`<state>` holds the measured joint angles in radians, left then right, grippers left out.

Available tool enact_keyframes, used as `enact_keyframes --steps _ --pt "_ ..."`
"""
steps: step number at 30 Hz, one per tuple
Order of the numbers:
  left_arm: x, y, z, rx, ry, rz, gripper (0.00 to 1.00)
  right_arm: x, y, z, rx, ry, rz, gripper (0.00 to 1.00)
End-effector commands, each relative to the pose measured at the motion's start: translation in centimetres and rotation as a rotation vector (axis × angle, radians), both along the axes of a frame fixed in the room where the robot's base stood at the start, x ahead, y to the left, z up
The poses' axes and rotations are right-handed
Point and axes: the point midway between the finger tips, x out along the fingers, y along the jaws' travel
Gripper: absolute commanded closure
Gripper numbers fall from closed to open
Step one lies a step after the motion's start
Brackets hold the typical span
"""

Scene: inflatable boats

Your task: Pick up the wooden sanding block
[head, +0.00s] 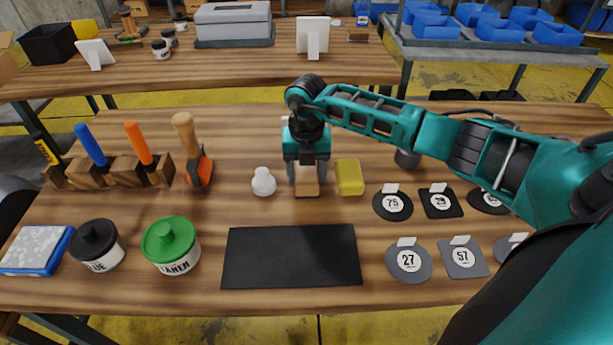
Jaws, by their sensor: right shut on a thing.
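The wooden sanding block (306,188) is a small light-brown block near the middle of the wooden table, just behind the black mat. My right gripper (306,174) points down over it and is shut on it, with a finger on either side. The gripper hides the block's far part. I cannot tell whether the block touches the table or is slightly raised. My left gripper is not in the head view.
A yellow block (349,177) stands close on the right and a white bottle (263,182) on the left. The black mat (290,257) lies bare in front. Numbered sanding discs (408,261) lie to the right. Green-lidded (171,244) and black-lidded (97,244) jars stand front left.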

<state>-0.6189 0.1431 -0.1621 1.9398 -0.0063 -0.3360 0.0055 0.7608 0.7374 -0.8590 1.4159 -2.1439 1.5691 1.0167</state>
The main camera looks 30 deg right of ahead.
Motion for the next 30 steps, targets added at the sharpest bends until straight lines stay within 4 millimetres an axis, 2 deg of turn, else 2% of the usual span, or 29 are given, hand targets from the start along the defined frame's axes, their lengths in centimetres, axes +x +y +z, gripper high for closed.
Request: enact_keyframes --steps 1,5,13,17,23,30 --pt "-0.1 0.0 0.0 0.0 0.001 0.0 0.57 0.0 0.0 0.0 -0.001 -0.001 0.0 0.61" --pt "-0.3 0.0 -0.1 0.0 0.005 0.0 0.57 0.0 0.0 0.0 -0.001 -0.001 0.0 0.73" --pt "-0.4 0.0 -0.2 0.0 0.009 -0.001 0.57 0.1 0.0 0.2 0.0 -0.001 0.0 0.73" --pt "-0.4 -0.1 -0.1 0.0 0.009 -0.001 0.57 0.1 0.0 1.0 0.0 -0.002 0.0 0.73" --pt "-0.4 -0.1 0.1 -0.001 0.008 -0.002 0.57 0.2 0.0 4.2 0.0 -0.006 0.0 0.73" --pt "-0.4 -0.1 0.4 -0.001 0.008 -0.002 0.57 0.2 0.0 11.1 0.001 -0.009 0.001 0.73"
